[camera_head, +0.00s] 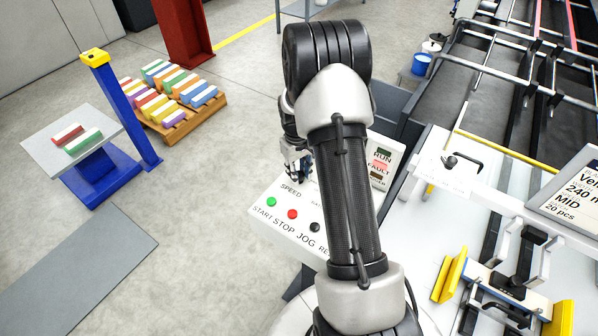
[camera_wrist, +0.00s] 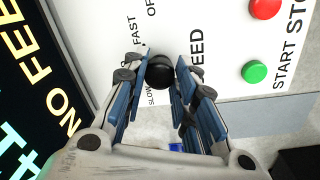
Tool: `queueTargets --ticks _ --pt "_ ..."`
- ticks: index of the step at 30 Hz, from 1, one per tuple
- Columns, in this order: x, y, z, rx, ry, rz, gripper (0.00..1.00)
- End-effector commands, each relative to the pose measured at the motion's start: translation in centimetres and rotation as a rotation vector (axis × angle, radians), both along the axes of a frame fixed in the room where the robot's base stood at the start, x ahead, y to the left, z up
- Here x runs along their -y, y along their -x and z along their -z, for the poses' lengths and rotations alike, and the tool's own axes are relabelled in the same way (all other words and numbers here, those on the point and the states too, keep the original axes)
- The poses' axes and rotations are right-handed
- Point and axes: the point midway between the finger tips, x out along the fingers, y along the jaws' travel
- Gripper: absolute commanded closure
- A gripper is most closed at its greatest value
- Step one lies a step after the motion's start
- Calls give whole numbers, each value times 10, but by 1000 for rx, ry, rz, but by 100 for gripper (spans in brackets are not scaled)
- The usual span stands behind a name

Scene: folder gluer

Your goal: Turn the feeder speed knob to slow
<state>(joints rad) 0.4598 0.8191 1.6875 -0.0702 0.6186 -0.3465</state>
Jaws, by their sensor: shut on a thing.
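The feeder speed knob (camera_wrist: 160,73) is a round black knob on a white panel in the wrist view. The printed words SLOW, FAST and OF-, cut off, lie to its left, and part of SPEED to its right. My gripper (camera_wrist: 162,66) has its blue-padded fingers on both sides of the knob, shut on it. The knob's pointer cannot be made out. In the head view my gripper (camera_head: 298,167) is over the SPEED label of the white control panel (camera_head: 262,222), and hides the knob.
A green button (camera_head: 271,202), a red button (camera_head: 292,214) and a black button (camera_head: 314,227) sit close in front of the knob. A dark display (camera_wrist: 38,100) is left in the wrist view.

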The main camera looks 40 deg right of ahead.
Motion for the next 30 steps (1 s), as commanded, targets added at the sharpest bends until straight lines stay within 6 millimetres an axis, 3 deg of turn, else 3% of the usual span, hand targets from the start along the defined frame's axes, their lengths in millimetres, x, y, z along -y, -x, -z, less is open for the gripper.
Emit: queueTargets --ticks 18,30 --pt "1 1 0 1 0 -571 98" --pt "1 1 0 0 0 -813 98"
